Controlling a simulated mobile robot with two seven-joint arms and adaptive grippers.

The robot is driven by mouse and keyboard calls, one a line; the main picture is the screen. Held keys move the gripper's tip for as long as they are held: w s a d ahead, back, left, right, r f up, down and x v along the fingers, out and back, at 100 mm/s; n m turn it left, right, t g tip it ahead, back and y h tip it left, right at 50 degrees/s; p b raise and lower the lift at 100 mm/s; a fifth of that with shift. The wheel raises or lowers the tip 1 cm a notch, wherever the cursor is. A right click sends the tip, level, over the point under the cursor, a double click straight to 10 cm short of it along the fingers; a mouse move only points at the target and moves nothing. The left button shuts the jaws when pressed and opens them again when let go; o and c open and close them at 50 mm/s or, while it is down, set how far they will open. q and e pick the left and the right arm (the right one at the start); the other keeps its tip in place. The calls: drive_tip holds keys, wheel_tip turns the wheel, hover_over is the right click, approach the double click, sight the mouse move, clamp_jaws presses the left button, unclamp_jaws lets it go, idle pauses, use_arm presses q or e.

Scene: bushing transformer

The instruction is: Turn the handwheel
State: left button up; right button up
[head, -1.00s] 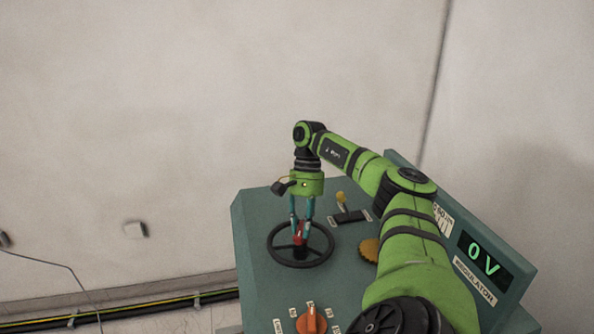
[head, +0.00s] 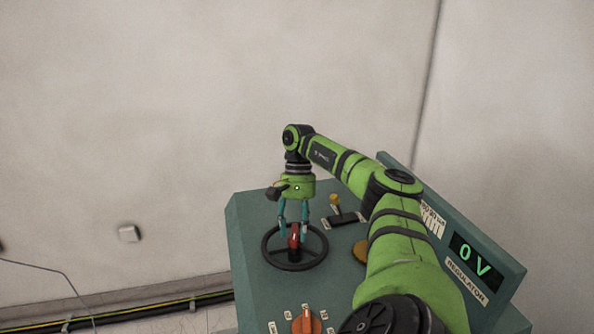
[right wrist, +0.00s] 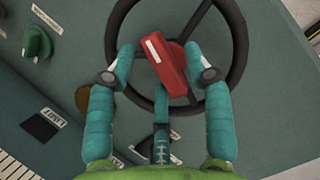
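The handwheel is a dark ring with spokes (head: 294,268) on the sloping green desk, and its rim also shows in the right wrist view (right wrist: 241,60). A red block with a pale stripe (right wrist: 168,64) stands at its hub, and it shows red in the head view (head: 294,238). My right gripper (head: 295,232) points down over the hub. In the right wrist view, its teal fingers (right wrist: 161,52) are spread on both sides of the red block. The left finger stands apart from it; the right one overlaps its edge, and contact is unclear. My left gripper is out of view.
An orange knob (head: 306,321) is at the desk's front. A yellow-tipped lever (head: 335,199) stands behind the wheel, and an ochre knob (head: 360,250) is to its right. The regulator display (head: 475,256) reads 0 V. A wall rises behind.

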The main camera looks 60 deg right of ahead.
sight(296, 231)
drive_tip(key=shift+v, duration=3.75)
